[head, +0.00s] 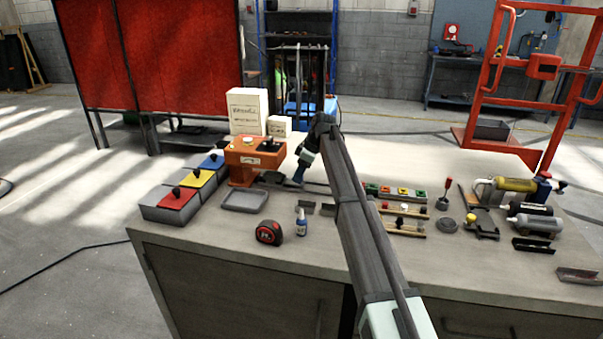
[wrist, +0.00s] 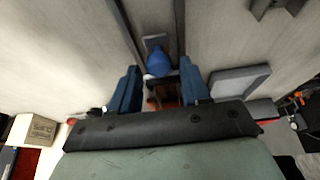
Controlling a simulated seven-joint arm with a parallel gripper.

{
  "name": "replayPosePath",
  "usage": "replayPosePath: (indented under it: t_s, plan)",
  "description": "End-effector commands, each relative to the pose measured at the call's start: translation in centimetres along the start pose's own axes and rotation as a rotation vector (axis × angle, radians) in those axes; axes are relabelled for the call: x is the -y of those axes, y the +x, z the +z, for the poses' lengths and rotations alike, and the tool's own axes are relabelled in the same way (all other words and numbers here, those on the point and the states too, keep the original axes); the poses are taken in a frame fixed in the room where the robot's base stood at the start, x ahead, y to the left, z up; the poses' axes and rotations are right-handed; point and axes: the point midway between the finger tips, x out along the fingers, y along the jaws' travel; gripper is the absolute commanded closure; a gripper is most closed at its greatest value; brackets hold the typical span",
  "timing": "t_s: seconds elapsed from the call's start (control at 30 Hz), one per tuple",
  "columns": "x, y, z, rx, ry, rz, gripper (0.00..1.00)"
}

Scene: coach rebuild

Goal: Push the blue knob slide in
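The blue knob (wrist: 158,62) shows in the wrist view, on a small grey plate (wrist: 155,41) between two dark rails (wrist: 127,42). My gripper (wrist: 159,76) is open, with one blue finger on each side, and nothing is seen held. The knob appears just beyond and between the fingertips; I cannot tell whether they touch it. In the head view my gripper (head: 297,182) is low over the bench, right of the orange machine (head: 254,160). The knob cannot be made out there, as my gripper and arm cover that area.
A grey tray (head: 244,200) lies left of my gripper; it also shows in the wrist view (wrist: 240,82). A tape measure (head: 269,232) and small bottle (head: 301,222) stand in front. Boxes with coloured lids (head: 176,199) are at left. Knobbed boards (head: 405,210) lie right of my arm.

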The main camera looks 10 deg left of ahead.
Motion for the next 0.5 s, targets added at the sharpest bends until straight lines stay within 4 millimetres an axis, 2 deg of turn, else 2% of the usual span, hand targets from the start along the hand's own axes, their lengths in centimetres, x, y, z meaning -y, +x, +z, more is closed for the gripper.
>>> replayPosePath:
  t_s: [0.07,0.33,0.5]
  plan:
    - [0.0,0.0,0.0,0.001,0.0,0.0,0.45]
    - [0.0,-0.1,0.1,0.002,0.0,0.0,0.45]
    - [0.0,-1.4,0.1,0.002,0.0,0.001,0.45]
